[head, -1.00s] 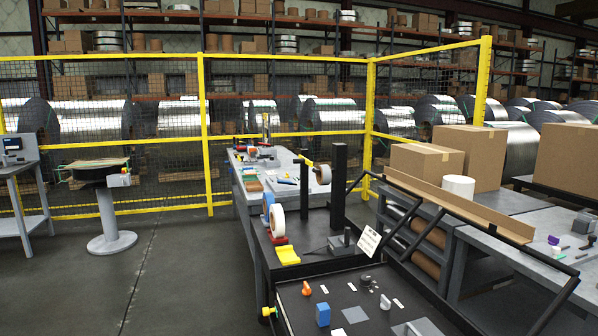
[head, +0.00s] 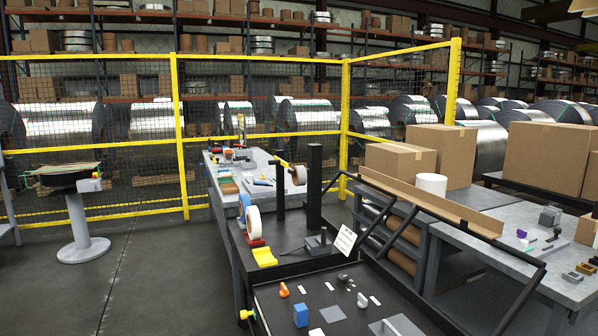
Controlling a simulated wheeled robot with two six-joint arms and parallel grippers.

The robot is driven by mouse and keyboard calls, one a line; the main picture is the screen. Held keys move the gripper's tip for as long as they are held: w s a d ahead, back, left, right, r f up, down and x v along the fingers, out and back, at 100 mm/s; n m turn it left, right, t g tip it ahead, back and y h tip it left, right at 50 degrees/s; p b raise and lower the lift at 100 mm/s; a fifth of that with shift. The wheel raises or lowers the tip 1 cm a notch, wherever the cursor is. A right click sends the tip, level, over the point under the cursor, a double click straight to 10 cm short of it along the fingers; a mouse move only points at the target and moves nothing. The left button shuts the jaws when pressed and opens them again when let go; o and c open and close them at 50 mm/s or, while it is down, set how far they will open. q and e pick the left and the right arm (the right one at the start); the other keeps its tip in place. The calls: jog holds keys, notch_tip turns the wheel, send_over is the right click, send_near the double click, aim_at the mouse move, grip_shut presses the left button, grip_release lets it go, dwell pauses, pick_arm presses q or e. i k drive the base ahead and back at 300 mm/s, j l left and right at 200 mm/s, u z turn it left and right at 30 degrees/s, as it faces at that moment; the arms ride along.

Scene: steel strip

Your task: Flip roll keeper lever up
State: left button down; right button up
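A black stand on the dark bench has a thin post (head: 281,190) and a thicker post (head: 315,187). A short yellow lever-like bar (head: 283,164) with a dark end sits at the top of the thin post, beside a small pale roll (head: 299,175). It looks slightly tilted; I cannot tell for sure that it is the roll keeper lever. A larger white tape roll (head: 254,223) stands upright on the bench's left side. Neither of my grippers is in view.
The dark bench's front panel (head: 330,314) carries an orange knob (head: 284,291) and a blue block (head: 300,315). A black rail frame (head: 402,231) borders its right side. Cardboard boxes (head: 542,157) stand at right.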

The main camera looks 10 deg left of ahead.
aim_at(277, 161)
jog(key=i+j+z, duration=0.15)
jog(key=j+z, duration=0.15)
jog(key=i+j+z, duration=0.25)
jog(key=j+z, duration=0.3)
jog(key=i+j, duration=0.15)
jog(key=j, duration=0.5)
jog(key=i+j+z, duration=0.1)
jog(key=j, duration=0.55)
jog(key=i+j, duration=0.15)
jog(key=j, duration=0.5)
jog(key=i+j+z, duration=0.1)
jog(key=j, duration=0.55)
jog(key=i+j, duration=0.15)
jog(key=j, duration=0.5)
jog(key=i+j+z, duration=0.15)
jog(key=j, duration=0.5)
jog(key=k, duration=0.05)
